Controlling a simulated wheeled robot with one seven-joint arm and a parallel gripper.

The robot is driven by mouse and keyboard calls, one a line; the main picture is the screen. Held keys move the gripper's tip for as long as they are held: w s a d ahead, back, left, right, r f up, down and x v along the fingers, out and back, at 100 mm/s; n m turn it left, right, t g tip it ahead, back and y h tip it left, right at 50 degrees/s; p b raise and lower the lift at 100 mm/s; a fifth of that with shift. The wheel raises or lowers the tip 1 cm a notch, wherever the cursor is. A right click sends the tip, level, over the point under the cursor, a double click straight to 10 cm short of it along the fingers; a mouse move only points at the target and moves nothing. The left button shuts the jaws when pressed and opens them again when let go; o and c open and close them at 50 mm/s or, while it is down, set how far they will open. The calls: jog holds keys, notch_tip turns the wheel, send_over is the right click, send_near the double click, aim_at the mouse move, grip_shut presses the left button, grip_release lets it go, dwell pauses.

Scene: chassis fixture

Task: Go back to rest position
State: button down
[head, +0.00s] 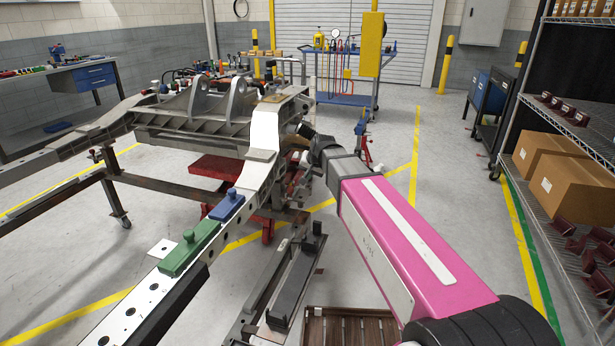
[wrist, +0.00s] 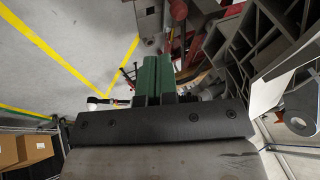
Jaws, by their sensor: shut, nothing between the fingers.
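My gripper (wrist: 155,62) shows in the wrist view as two green fingers side by side, shut with nothing held between them. In the head view my pink arm reaches forward from the lower right, and its dark wrist end is beside the right side of the chassis (head: 262,150). The fingers are not clearly visible there. In the wrist view, grey metal chassis parts (wrist: 262,42) lie close to the right of the fingers.
A green block (head: 190,248) and a blue block (head: 227,205) sit on the near chassis rail. A shelf rack with cardboard boxes (head: 568,180) stands at the right. A blue tool cart (head: 345,100) stands behind. Floor between chassis and rack is mostly clear.

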jog(key=s+d+f+g+h, duration=0.1)
jog(key=s+d+f, duration=0.4)
jog(key=d, duration=0.3)
jog(key=s+d+f+g+h, duration=0.1)
jog(key=s+d+f+g, duration=0.1)
jog(key=s+d+f, duration=0.4)
jog(key=s+d+f+n+g+h, duration=0.1)
jog(key=s+d+f+h, duration=0.1)
jog(key=s+d+f, duration=0.4)
jog(key=s+d, duration=0.3)
jog(key=d, duration=0.3)
jog(key=shift+s+d+f+g, duration=0.15)
jog(key=shift+d+f+g, duration=0.1)
jog(key=shift+g, duration=0.15)
dwell(0.5)
